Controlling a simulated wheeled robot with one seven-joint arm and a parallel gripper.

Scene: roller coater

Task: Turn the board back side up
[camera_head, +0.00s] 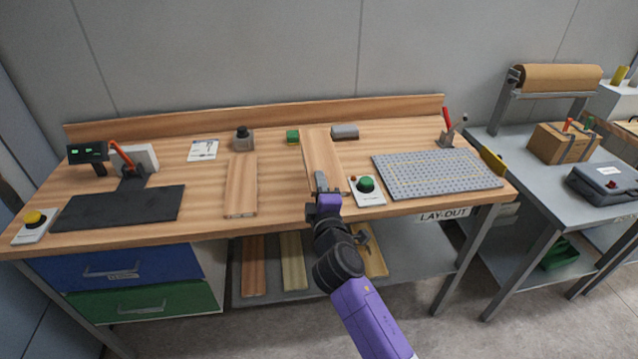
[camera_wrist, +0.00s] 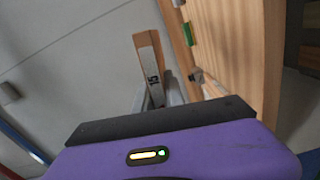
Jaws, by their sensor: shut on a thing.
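A long wooden board (camera_head: 321,158) points away from me over the middle of the bench, its near end at my gripper (camera_head: 323,184). My gripper is shut on this end, above the bench's front edge. In the wrist view the board (camera_wrist: 146,41) sticks out beyond the fingers, with a brown wood face and a pale grey strip carrying a dark mark like "15". A gap shows between it and the bench there, so it appears raised. The fingertips hide part of its near end.
Another wooden board (camera_head: 241,185) lies on the bench to the left. A green-button box (camera_head: 367,188) stands close right of my gripper, beside a perforated grey plate (camera_head: 435,173). A green block (camera_head: 292,137) and grey block (camera_head: 344,131) lie behind.

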